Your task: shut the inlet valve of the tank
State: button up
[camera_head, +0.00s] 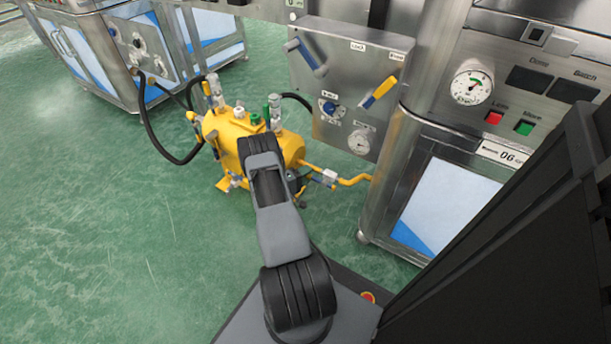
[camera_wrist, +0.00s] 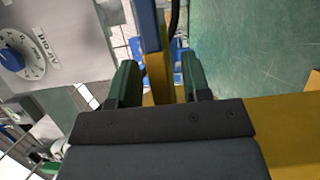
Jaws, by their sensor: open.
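The yellow tank (camera_head: 219,127) stands on the floor left of the grey panel, with metal fittings and hoses on top. My arm hides part of its right side. In the wrist view my gripper (camera_wrist: 161,82) is open, its two green fingers apart. A bar with a blue upper part (camera_wrist: 147,28) and a yellow lower part runs between the fingers, with visible gaps; I cannot tell whether it is the inlet valve's handle or how deep it lies.
A blue dial knob (camera_wrist: 11,60) shows in the wrist view. A black hose (camera_head: 160,148) loops left of the tank. Open green floor (camera_head: 90,220) lies left.

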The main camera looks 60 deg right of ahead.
jog(key=shift+c, duration=0.4)
grip_shut()
